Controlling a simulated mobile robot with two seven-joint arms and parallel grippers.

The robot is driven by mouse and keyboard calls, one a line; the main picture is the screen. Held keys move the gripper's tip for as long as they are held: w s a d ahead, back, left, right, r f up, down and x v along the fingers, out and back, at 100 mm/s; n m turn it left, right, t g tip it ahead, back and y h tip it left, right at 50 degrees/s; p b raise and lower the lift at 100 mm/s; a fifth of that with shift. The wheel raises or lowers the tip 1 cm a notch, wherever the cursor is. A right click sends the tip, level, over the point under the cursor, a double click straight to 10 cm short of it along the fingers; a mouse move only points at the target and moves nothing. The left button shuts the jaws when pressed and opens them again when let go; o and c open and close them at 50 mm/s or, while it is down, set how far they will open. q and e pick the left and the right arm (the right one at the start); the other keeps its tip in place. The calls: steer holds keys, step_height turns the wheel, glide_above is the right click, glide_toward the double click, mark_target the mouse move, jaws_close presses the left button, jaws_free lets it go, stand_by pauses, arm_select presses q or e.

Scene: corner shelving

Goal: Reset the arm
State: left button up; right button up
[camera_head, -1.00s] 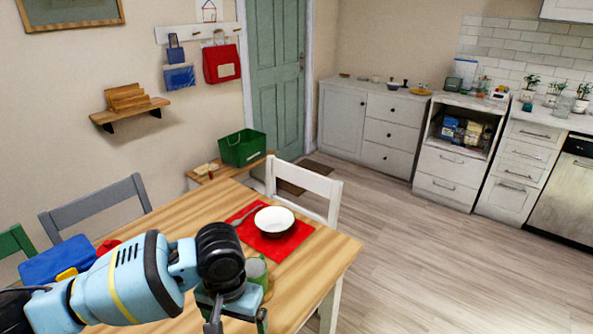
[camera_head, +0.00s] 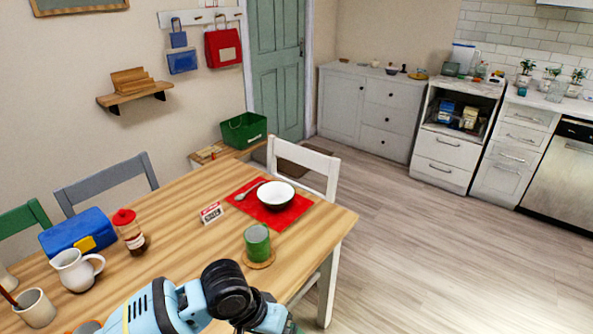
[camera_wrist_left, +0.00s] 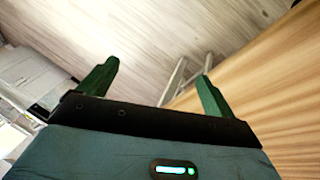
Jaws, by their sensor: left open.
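My left arm comes in from the bottom left of the head view, low over the front of the wooden table (camera_head: 170,265). Its gripper is cut off by the bottom edge there. In the left wrist view my left gripper (camera_wrist_left: 157,82) is open, with two green fingers apart and nothing between them. It faces the floor beside the table's edge. My right gripper is in neither view.
The table holds a green cup (camera_head: 257,240) on a coaster, a bowl (camera_head: 276,194) on a red mat (camera_head: 290,213), a small card (camera_head: 211,212), a bottle (camera_head: 131,232), a jug (camera_head: 76,269), a blue box (camera_head: 78,232) and a pot (camera_head: 35,308). Floor at right is clear.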

arm_select(q)
steer(key=s+f+n+t+h, duration=0.25)
steer(key=s+f+t, duration=0.25)
steer(key=f, duration=0.4)
steer(key=s+a+f+t+y, duration=0.1)
steer(key=s+a+f+y, duration=0.1)
steer(key=s+a+f, duration=0.2)
steer(key=s+a+f+t+y, duration=0.2)
steer(key=s+a+f+y, duration=0.1)
steer(key=s+a, duration=0.7)
steer(key=a+f, duration=0.1)
steer(key=a, duration=0.1)
steer(key=shift+s+a, duration=0.3)
steer(key=shift+s, duration=0.05)
steer(key=shift+m, duration=0.25)
